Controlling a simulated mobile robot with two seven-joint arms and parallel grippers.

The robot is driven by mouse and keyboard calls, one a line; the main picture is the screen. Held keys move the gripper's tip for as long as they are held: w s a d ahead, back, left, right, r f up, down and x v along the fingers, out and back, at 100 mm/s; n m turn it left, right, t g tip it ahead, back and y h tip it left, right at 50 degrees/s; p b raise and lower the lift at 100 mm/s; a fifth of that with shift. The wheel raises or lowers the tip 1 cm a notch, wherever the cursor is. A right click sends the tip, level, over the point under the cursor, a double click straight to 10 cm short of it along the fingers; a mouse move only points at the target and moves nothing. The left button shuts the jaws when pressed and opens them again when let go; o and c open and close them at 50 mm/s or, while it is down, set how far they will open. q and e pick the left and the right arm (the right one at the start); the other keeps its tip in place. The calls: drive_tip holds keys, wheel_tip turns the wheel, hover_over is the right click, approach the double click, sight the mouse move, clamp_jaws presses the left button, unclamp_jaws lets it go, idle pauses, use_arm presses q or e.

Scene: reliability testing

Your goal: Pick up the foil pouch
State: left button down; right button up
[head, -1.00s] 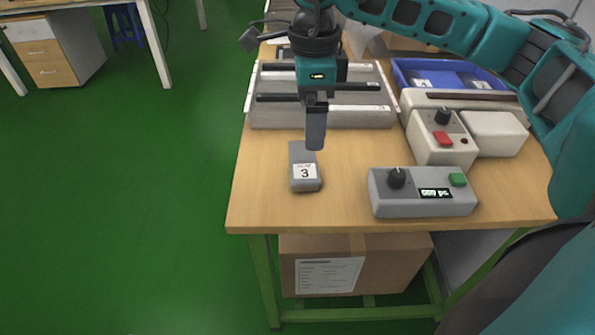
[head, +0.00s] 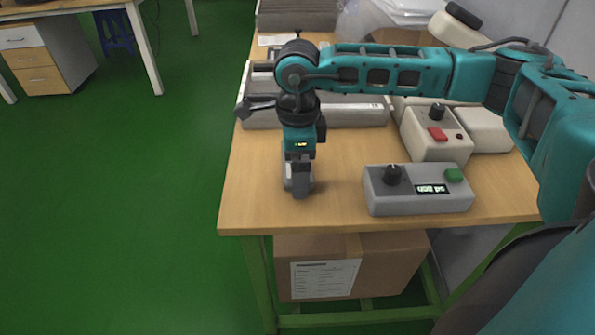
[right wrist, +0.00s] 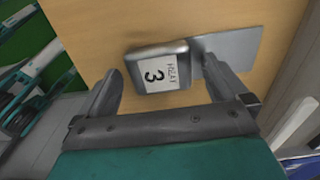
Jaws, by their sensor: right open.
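The grey foil pouch (right wrist: 155,68) lies on the wooden table in the right wrist view. It has a thick end with a white label marked 3 and a flat silver end to the right. In the head view my right gripper mostly hides the pouch; a sliver shows beside the fingers. My right gripper (head: 299,187) is low over it, pointing down. In the right wrist view the open fingers (right wrist: 162,70) stand on either side of the thick end, one in front of the flat part. Contact cannot be told. My left gripper is not in view.
A grey box with a knob, display and green button (head: 418,190) stands just right of my gripper. A cream device with a red button (head: 437,135) is behind it. A grey slotted fixture (head: 350,112) lies behind my arm. The table's front edge is close.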

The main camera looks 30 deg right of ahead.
drive_tip(key=shift+c, duration=0.2)
drive_tip(key=c, duration=1)
drive_tip(key=shift+r, duration=0.1)
